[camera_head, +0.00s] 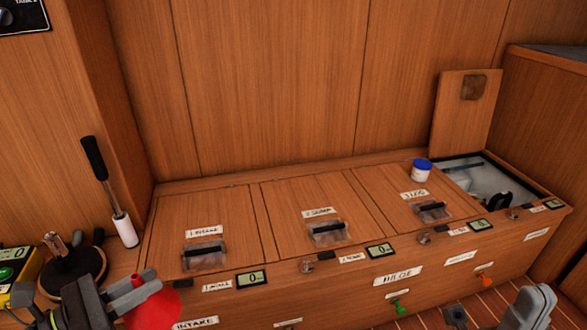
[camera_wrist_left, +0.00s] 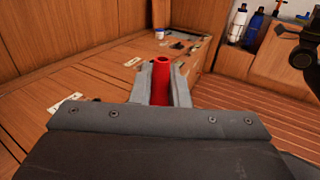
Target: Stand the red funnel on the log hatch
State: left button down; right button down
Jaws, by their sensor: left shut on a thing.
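The red funnel (camera_head: 153,309) is at the bottom left of the head view. My left gripper (camera_head: 138,291) is shut on it, in front of the bench's left end. In the left wrist view the funnel's narrow red spout (camera_wrist_left: 162,82) points up between the fingers. Three closed hatch lids line the bench top. The third lid (camera_head: 378,193) has a small label that seems to read log, though the lettering is blurred. My right gripper (camera_head: 495,316) is at the bottom right edge, its fingers apart, partly cut off and apparently empty.
A white jar with a blue cap (camera_head: 421,171) stands on the third lid, near its right back corner. The far-right compartment (camera_head: 478,180) is open, its lid (camera_head: 464,112) raised against the wall. A white-and-black handled tool (camera_head: 109,190) stands at the left. The left and middle lids are clear.

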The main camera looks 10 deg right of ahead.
aim_at(386, 185)
jog(key=i+l+z, duration=0.25)
jog(key=l, duration=0.25)
jog(key=i+l+z, duration=0.25)
jog(key=l, duration=0.2)
jog(key=i+l+z, duration=0.25)
jog(key=i+l, duration=0.8)
jog(key=l+z, duration=0.05)
jog(key=l, duration=0.05)
